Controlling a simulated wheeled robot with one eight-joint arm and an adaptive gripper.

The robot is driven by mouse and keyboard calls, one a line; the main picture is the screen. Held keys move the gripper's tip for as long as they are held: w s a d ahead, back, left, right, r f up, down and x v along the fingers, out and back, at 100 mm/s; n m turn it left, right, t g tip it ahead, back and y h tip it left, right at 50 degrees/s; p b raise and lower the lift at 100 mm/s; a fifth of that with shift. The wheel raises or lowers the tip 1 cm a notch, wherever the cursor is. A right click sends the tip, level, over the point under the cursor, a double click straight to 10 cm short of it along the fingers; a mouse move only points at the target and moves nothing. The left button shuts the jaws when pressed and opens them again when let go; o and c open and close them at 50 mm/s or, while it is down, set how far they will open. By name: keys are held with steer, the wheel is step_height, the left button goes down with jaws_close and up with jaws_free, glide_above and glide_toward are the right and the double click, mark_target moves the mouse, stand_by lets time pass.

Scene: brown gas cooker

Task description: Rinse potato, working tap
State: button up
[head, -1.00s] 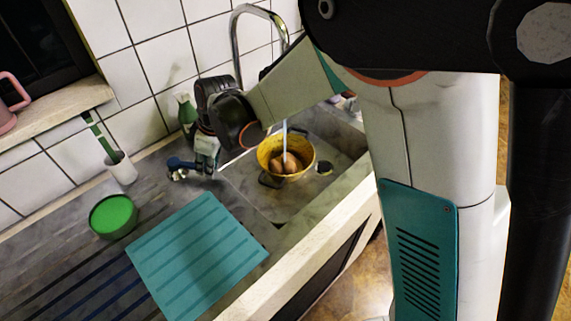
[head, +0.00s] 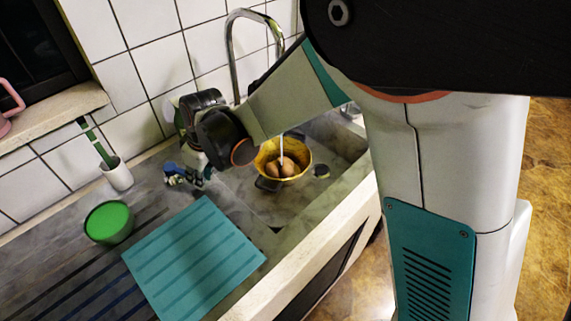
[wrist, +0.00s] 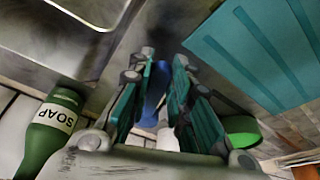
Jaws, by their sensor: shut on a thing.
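Brown potatoes (head: 281,167) lie in a yellow pot (head: 263,157) in the stone sink. The curved metal tap (head: 231,50) stands behind, partly hidden by my arm. A thin stream of water (head: 282,146) falls into the pot. My gripper (head: 187,178) is left of the pot, over the counter beside the sink. In the wrist view, my gripper (wrist: 160,75) is shut on a blue thing (wrist: 154,92) between its fingers. Blue also shows by the fingers in the head view; its full shape is hidden.
A green soap bottle (wrist: 52,130) stands close by my gripper. A teal ribbed board (head: 195,258), a green round container (head: 109,222) and a white cup with a green-handled brush (head: 117,174) are on the left counter.

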steer(key=shift+s, duration=0.1)
steer(key=shift+s+a+m+t, duration=0.15)
steer(key=shift+s+a+m, duration=0.25)
steer(key=shift+m, duration=0.25)
steer(key=shift+s+a+m+t, duration=0.15)
steer(key=shift+s+a+m, duration=0.1)
steer(key=shift+s+m, duration=0.35)
steer(key=shift+w, duration=0.1)
steer(key=shift+s+a+m+h, duration=0.5)
steer(key=shift+s+a+m, duration=0.25)
steer(key=shift+m, duration=0.6)
steer(key=o, duration=0.6)
steer(key=shift+s+a, duration=0.1)
steer(key=shift+o, duration=0.2)
